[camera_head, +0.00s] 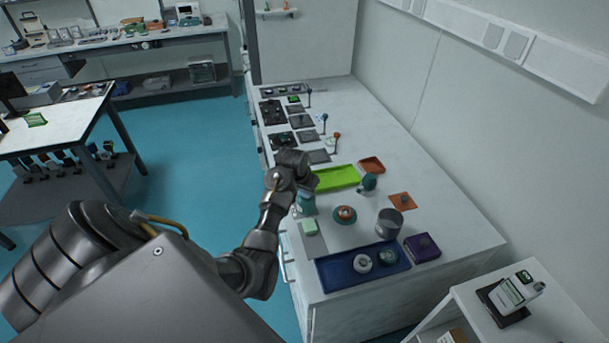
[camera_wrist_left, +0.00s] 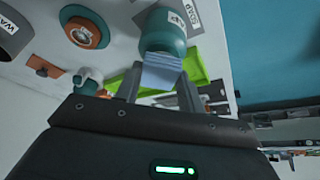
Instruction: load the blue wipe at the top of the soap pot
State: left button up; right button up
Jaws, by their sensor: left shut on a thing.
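My left gripper (camera_head: 305,184) is over the near left part of the counter, above the teal soap pot (camera_head: 306,204). In the left wrist view, the two fingers of the gripper (camera_wrist_left: 160,90) are closed on the blue wipe (camera_wrist_left: 163,73), a small pale-blue folded piece. The teal pot with a white label (camera_wrist_left: 165,32) is just beyond the fingertips. The wipe overlaps the pot's edge in this view; I cannot tell whether they touch. The wipe is hidden behind the gripper in the head view. My right gripper is not in view.
Bare counter lies to the right.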

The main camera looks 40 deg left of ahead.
pick_arm(q)
jog(key=shift+f, duration=0.55)
dwell(2.0)
jog(key=shift+r, duration=3.55)
